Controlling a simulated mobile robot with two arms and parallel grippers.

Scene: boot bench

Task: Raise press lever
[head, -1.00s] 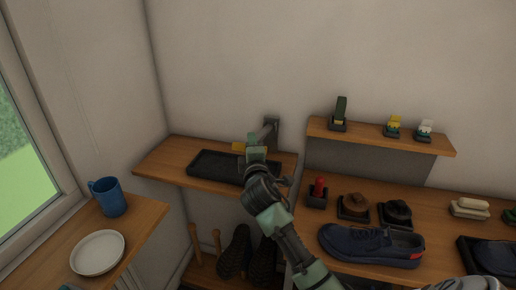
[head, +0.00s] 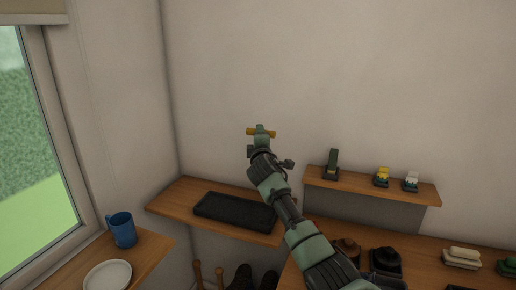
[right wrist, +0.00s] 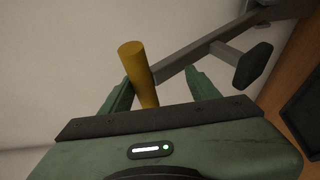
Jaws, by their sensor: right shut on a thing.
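The press lever's yellow handle (head: 272,134) sticks out on both sides of my right gripper (head: 262,131), high against the wall above the left shelf. In the right wrist view, the handle (right wrist: 134,62) stands between my fingers (right wrist: 158,84), which are shut on it. The lever's grey bar (right wrist: 195,55) runs from the handle up to the right, with a dark pad (right wrist: 254,66) hanging from it. In the head view my arm hides most of the bar and its wall mount. My left gripper is out of view.
A black tray (head: 215,206) lies on the wooden shelf (head: 176,203) below the lever. A small wall shelf (head: 345,184) with several little items stands to the right. A blue mug (head: 122,231) and white plate (head: 107,275) are at the lower left. The wall above is clear.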

